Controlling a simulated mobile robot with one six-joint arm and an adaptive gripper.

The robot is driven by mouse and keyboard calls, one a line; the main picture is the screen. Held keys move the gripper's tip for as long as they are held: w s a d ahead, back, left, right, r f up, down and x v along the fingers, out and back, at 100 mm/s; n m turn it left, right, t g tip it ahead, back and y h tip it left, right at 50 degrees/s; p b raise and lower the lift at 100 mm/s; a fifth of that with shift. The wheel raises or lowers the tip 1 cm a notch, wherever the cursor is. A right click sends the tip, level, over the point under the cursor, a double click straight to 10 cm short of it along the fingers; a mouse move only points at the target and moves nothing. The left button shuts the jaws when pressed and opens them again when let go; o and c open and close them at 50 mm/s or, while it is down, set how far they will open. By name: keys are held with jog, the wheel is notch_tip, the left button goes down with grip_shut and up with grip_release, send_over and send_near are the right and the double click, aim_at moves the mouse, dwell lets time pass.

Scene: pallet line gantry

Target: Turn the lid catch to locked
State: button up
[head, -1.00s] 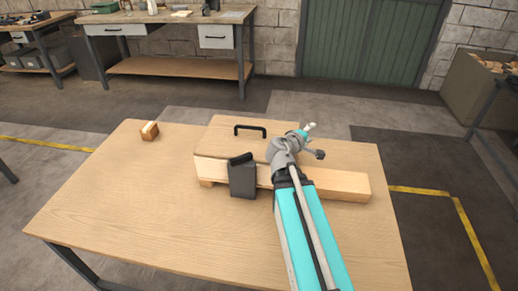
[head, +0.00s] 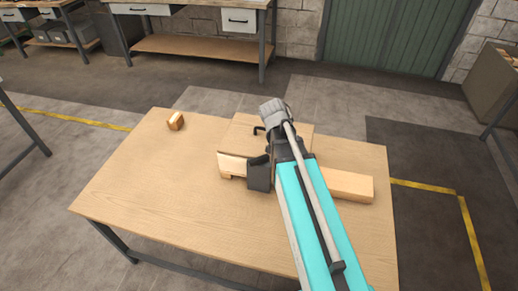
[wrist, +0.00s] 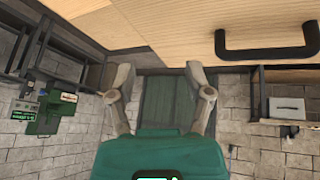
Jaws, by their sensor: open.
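A wooden box with a flat lid (head: 241,133) stands on the table. Its black handle (head: 258,130) is partly covered by my arm; a black handle also shows close up in the wrist view (wrist: 266,53). A dark grey block (head: 259,174) stands at the box's front; I cannot tell if it is the catch, or how a catch is turned. In the head view my wrist hides the fingers.
The wooden table (head: 180,190) is clear at left and front. A wooden beam (head: 348,186) extends to the right of my arm. A workbench (head: 190,47) stands behind, across open floor.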

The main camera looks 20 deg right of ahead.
aim_at(259, 158)
jog(key=a+r+m+g+y+p, duration=0.2)
jog(key=a+r+m+y+p, duration=0.3)
jog(key=a, duration=0.7)
jog(key=shift+s+r+m+g+p, duration=0.3)
jog(key=shift+r+m+p, duration=0.3)
jog(key=shift+p, duration=0.45)
jog(key=shift+f, duration=0.15)
notch_tip(259, 158, down, 14)
jog(key=b, duration=1.3)
jog(key=shift+d+r+b, duration=0.1)
jog(key=shift+r+b, duration=0.1)
jog(key=shift+b, duration=0.15)
grip_shut()
